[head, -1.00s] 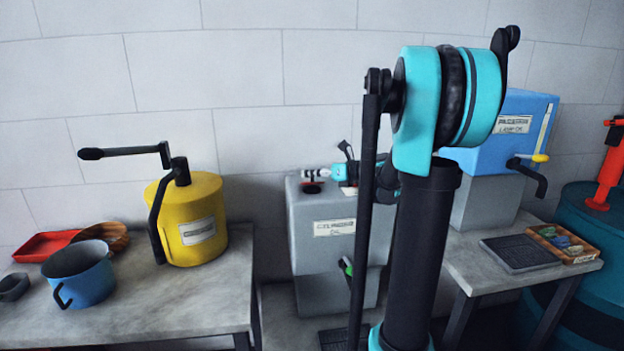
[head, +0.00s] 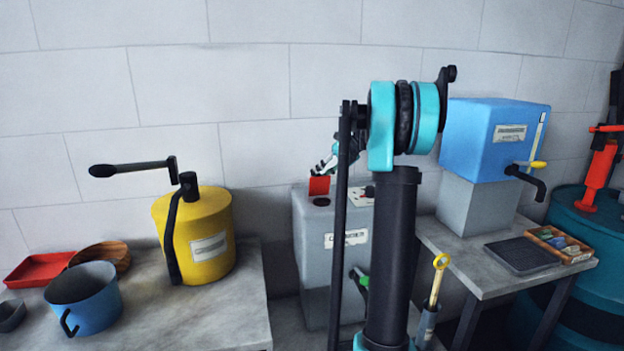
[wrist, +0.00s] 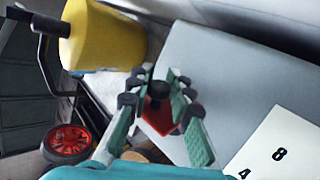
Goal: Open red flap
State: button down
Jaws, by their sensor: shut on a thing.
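The red flap (head: 319,186) stands raised on top of the grey cabinet (head: 316,248) in the head view. A small dark spot shows on the cabinet top just below it. My gripper (head: 327,166) is at the flap's upper edge, partly hidden behind my arm. In the wrist view the red flap (wrist: 157,121) shows between the fingers of my gripper (wrist: 160,98), against the grey cabinet top (wrist: 225,75). The gripper is shut on the flap. The exact contact is too small to see.
A yellow drum with a crank (head: 205,235) stands on the left table, beside a blue pot (head: 85,300). A blue box with a tap (head: 495,135) stands to the right, near a dark tray (head: 520,255). A yellow-handled tool (head: 437,280) stands in front of the right table.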

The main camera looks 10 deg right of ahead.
jog(key=shift+w+f+m+g, duration=0.2)
jog(key=shift+w+m+g, duration=0.3)
jog(key=shift+g, duration=0.3)
jog(key=shift+w, duration=0.1)
jog(key=c, duration=1.3)
grip_release()
jog(key=v, duration=1.2)
jog(key=shift+w, duration=0.1)
jog(key=shift+f, duration=0.1)
